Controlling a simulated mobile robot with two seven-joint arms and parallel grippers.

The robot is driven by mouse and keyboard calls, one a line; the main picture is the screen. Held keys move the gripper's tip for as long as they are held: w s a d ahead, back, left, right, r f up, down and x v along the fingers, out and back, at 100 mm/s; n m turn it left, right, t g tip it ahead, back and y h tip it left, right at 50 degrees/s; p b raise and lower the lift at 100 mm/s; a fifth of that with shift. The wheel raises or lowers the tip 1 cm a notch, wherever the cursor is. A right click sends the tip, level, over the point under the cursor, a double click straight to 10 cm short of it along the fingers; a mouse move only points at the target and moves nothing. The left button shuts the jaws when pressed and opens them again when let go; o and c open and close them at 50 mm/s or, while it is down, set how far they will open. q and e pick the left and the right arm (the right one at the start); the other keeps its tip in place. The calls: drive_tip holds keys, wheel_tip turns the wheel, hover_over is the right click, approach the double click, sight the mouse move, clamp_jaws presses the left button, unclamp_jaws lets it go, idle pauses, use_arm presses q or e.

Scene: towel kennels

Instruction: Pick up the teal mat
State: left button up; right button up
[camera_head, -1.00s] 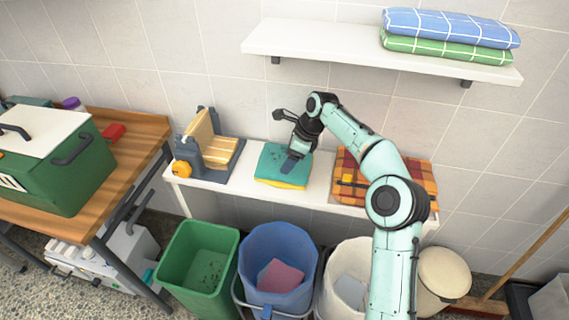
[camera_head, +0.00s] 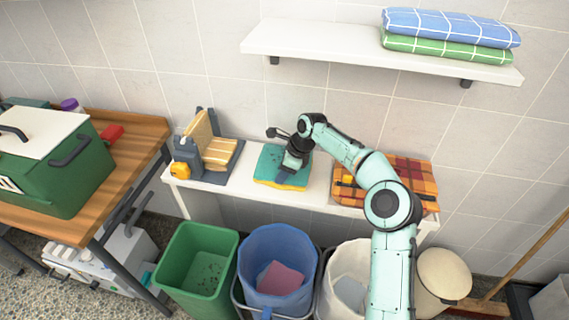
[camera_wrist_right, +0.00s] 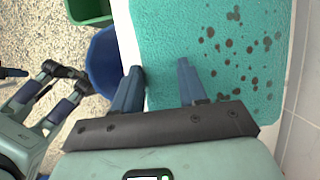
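The teal mat (camera_head: 270,158), spotted with dark marks, lies on the white bench over a yellow layer. Its spotted surface fills much of the right wrist view (camera_wrist_right: 215,50). My right gripper (camera_head: 287,182) is low at the mat's front edge in the head view. In the right wrist view its two blue fingers (camera_wrist_right: 158,88) are apart with nothing between them but the mat's edge below. One finger is beside the edge over the white bench, the other over the mat. I cannot tell whether the fingertips touch it.
The white bench (camera_head: 222,187) also holds a grey-and-wood stand (camera_head: 205,150) at left and an orange plaid cloth (camera_head: 415,175) at right. Below stand a green bin (camera_head: 195,270), a blue bin (camera_head: 275,245) and a white bin (camera_head: 345,260). A shelf (camera_head: 320,45) hangs above.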

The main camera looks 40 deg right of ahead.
drive_tip(key=c, duration=0.4)
drive_tip(key=shift+r, duration=0.1)
